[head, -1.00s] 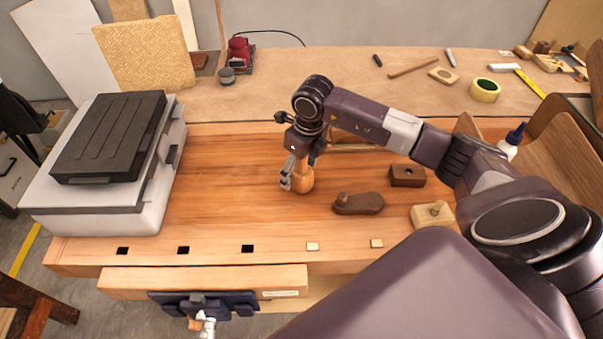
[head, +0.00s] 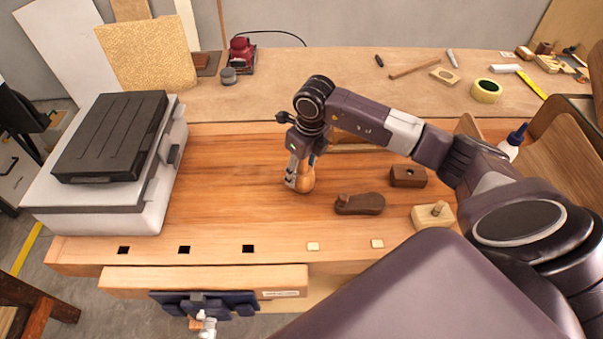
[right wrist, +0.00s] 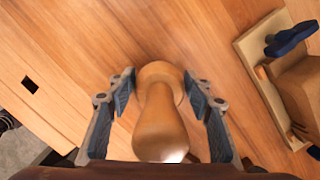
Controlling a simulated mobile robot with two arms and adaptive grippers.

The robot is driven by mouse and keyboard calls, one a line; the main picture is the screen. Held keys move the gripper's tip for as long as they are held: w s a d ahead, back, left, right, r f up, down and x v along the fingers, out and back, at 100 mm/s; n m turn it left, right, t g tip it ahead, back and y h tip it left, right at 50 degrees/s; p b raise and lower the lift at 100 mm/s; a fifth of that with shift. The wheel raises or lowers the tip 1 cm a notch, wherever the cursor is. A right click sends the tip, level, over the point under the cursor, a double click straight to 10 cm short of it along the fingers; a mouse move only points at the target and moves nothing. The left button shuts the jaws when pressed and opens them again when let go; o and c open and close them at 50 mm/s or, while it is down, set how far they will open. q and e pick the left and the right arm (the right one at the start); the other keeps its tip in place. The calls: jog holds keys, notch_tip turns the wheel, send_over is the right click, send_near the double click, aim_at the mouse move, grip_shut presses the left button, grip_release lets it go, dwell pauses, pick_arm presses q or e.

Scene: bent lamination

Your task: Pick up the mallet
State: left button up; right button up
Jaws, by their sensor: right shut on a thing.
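The mallet (head: 307,179) is a rounded, turned piece of light orange-brown wood. It is upright on or just over the workbench, right of the grey-and-black case; I cannot tell whether its base touches the wood. My right gripper (head: 299,180) comes down over it from above and is shut on it. In the right wrist view the mallet (right wrist: 160,115) lies between the two fingers of the right gripper (right wrist: 162,88), its wide round end away from the camera. The gripper hides part of the mallet in the head view. My left gripper is not in view.
A dark wooden tool (head: 360,204), a brown block (head: 408,176) and a pale block with a knob (head: 433,216) stand close on the right. The grey case with a black lid (head: 110,135) stands left. The bench between case and mallet is clear.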

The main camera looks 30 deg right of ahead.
notch_tip(320, 180, up, 19)
jog(key=b, duration=0.4)
jog(key=shift+r, duration=0.5)
jog(key=o, duration=0.9)
jog(key=c, duration=0.9)
jog(key=shift+d, duration=0.1)
